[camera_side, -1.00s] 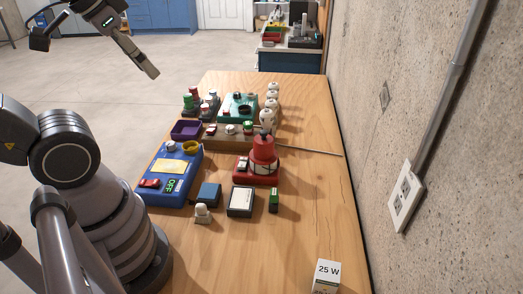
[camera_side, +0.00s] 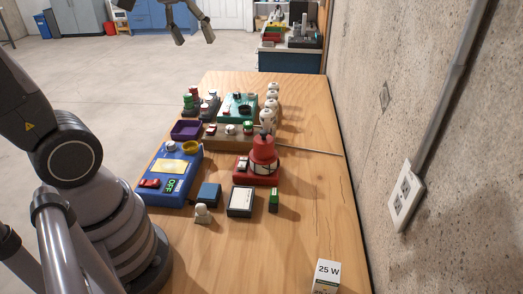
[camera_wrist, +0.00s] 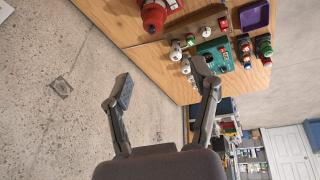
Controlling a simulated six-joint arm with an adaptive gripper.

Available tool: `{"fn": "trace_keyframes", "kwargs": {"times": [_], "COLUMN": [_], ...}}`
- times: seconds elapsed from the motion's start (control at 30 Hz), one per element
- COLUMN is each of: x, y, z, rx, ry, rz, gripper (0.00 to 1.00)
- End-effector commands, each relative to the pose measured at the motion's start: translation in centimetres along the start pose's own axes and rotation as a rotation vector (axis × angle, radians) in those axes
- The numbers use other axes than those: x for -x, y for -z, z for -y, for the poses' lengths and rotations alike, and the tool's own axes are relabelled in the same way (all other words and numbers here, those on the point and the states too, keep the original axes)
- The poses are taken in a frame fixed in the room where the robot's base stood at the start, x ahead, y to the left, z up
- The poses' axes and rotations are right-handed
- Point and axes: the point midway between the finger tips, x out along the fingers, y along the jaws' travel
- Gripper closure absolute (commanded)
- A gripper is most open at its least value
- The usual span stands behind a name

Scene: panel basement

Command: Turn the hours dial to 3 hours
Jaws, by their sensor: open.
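A red unit (camera_side: 258,165) on the wooden table carries a red stepped tower with a white marked band (camera_side: 263,168); the tower also shows at the top of the wrist view (camera_wrist: 154,14). A teal box (camera_side: 238,107) with a dark round knob stands farther back, and shows in the wrist view (camera_wrist: 212,47). Lettering is too small to tell which part is the hours dial. My gripper (camera_side: 194,40) is open and empty, high beyond the far table end in the side view. Its spread fingers also show in the wrist view (camera_wrist: 164,85), touching nothing.
A blue box (camera_side: 166,187) with a green OFF display stands at the table's left. A purple tray (camera_side: 186,129) and several white round pieces (camera_side: 268,117) are farther back. A 25 W box (camera_side: 327,275) stands at the front. A concrete wall (camera_side: 440,150) bounds the right.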

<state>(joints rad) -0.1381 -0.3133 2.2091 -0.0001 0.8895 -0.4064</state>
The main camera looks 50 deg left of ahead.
Motion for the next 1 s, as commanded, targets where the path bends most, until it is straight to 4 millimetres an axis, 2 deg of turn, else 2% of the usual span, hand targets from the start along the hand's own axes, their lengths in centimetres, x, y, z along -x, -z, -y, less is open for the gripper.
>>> {"fn": "trace_keyframes", "kwargs": {"times": [0.03, 0.17, 0.2, 0.27, 0.4, 0.5, 0.63, 0.77, 1.0], "x": [-1.6, -6.3, -8.0, -10.8, -18.3, -23.2, -27.8, -30.0, -32.7], "y": [2.6, 8.4, 10.0, 12.3, 16.2, 17.7, 18.4, 18.5, 17.6], "z": [0.0, 0.7, 1.2, 2.1, 5.3, 7.8, 10.3, 11.6, 12.1], "rx": [0.113, 0.409, 0.501, 0.639, 0.949, 1.139, 1.31, 1.392, 1.406], "ry": [0.027, 0.088, 0.109, 0.141, 0.22, 0.272, 0.321, 0.345, 0.351], "rz": [0.03, 0.078, 0.092, 0.11, 0.145, 0.159, 0.168, 0.17, 0.173], "gripper": [0.4, 0.4, 0.4, 0.4, 0.4, 0.4, 0.4, 0.4, 0.4]}}
